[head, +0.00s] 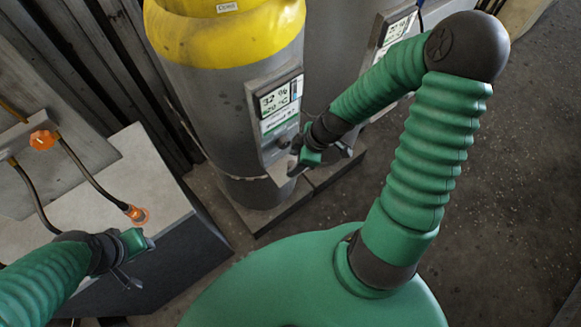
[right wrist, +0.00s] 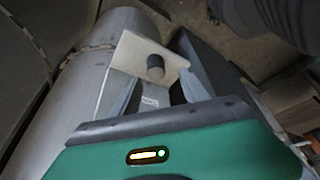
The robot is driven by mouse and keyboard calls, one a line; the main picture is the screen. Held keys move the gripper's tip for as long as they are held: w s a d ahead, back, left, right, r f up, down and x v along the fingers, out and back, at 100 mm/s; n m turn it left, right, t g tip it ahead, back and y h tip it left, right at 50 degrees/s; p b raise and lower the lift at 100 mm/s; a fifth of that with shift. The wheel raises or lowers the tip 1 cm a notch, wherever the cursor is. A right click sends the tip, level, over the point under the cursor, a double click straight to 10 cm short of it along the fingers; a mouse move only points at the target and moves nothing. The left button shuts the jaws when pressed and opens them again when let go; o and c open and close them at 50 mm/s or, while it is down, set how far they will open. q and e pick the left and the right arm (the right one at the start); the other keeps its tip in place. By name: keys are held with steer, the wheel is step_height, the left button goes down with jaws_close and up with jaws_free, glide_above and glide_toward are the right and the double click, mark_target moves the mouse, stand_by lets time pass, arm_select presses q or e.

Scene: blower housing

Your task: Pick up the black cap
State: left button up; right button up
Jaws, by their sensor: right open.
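The black cap (right wrist: 155,67) is a short dark cylinder on a pale metal bracket (right wrist: 128,58) in the right wrist view. In the head view a small dark knob, which looks like this cap (head: 283,141), shows below the display panel of the grey cylinder. My right gripper (head: 300,165) is at the lower part of that panel, close to the cap. In the right wrist view its two fingers (right wrist: 153,92) are apart, with the cap beyond and between them; nothing is held. My left gripper (head: 127,277) is at the lower left, away from the cap; its finger gap is unclear.
The grey cylinder (head: 232,95) with a yellow top stands on a dark base. A second cylinder (head: 340,50) with a display stands to its right. A pale block (head: 120,180) with cables and orange connectors is at the left. Open floor (head: 500,180) lies right.

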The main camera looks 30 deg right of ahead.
mark_target(292, 163)
steer(key=x, duration=0.3)
steer(key=shift+w+f, duration=0.15)
steer(key=shift+w+d+f, duration=0.1)
steer(key=shift+d+f, duration=0.05)
steer(key=shift+f, duration=0.1)
steer(key=shift+d, duration=0.3)
steer(key=shift+a+r, duration=0.1)
steer(key=shift+a, duration=0.15)
jaws_close()
steer(key=shift+d, duration=0.1)
